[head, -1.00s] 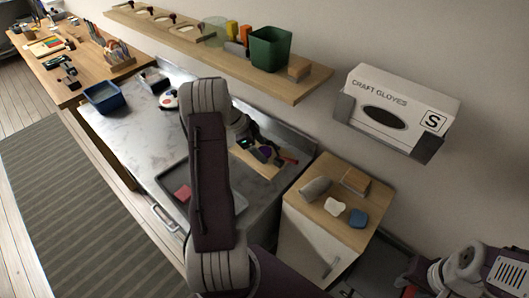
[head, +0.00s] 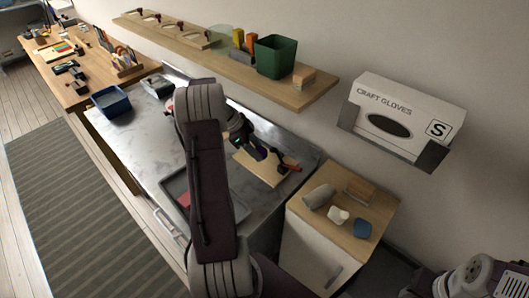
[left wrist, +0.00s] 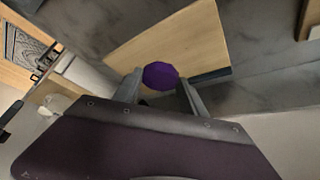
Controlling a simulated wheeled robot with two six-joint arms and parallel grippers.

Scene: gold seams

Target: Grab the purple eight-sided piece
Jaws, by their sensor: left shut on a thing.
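The purple eight-sided piece (left wrist: 160,75) is between the two fingertips of my left gripper (left wrist: 160,88) in the left wrist view. The fingers are shut on its sides. In the head view my left gripper (head: 258,150) is over the wooden board (head: 256,172) on the metal worktop, and the purple piece (head: 261,153) shows only as a small dark patch. The board (left wrist: 165,40) lies behind the piece in the wrist view. I cannot tell how far the piece is above it. My right gripper is out of view.
A red-and-black tool (head: 288,165) lies at the board's right end. A grey tray (head: 176,183) is partly hidden by my left arm. A wooden-topped cabinet (head: 310,212) with several small items stands at the right. A shelf (head: 225,60) runs above the worktop.

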